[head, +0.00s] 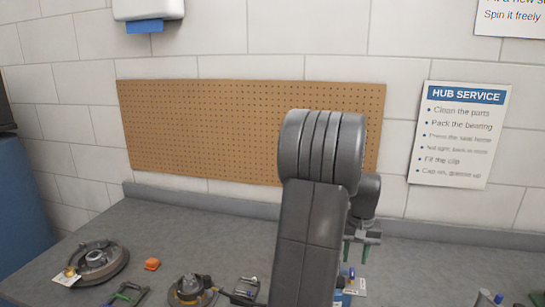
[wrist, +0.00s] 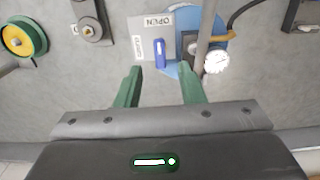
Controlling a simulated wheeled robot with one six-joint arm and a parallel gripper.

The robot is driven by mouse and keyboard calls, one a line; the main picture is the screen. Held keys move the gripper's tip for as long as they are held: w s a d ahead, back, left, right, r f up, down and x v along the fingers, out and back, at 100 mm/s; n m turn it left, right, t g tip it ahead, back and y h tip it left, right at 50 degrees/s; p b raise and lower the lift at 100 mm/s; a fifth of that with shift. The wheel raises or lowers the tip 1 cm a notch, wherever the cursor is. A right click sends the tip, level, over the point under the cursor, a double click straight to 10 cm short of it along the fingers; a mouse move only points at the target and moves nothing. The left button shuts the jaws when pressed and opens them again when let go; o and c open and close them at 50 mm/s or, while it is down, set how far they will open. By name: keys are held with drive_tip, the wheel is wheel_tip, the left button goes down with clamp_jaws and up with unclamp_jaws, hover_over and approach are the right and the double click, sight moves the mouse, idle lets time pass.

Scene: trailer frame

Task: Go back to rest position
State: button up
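My gripper (wrist: 161,80) has two green fingers set well apart in the wrist view, with nothing held between them. In the head view my gripper (head: 357,252) hangs to the right of my dark arm, fingers pointing down, above the grey bench (head: 215,227). Beyond the fingertips in the wrist view, a blue item (wrist: 160,53) lies on a pale card (wrist: 140,40) marked OPEN. My arm hides part of the bench in the head view.
A dial gauge (wrist: 215,62) stands near the right finger. A pegboard (head: 205,125) hangs on the wall behind.

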sight(352, 271)
wheel_tip(352, 271, down, 5)
drive_tip(key=shift+r, duration=0.15)
drive_tip(key=shift+r, duration=0.15)
wheel_tip(352, 271, up, 13)
drive_tip(key=b, duration=0.1)
wheel_tip(352, 271, down, 12)
drive_tip(key=shift+f+p, duration=0.25)
drive_tip(key=shift+p, duration=0.5)
drive_tip(key=shift+f, duration=0.35)
drive_tip(key=n+p, duration=0.1)
drive_tip(key=n, duration=0.3)
drive_tip(key=n+p, duration=0.2)
drive_tip(key=n, duration=0.3)
drive_tip(key=shift+r, duration=0.1)
wheel_tip(352, 271, up, 13)
drive_tip(key=b, duration=0.2)
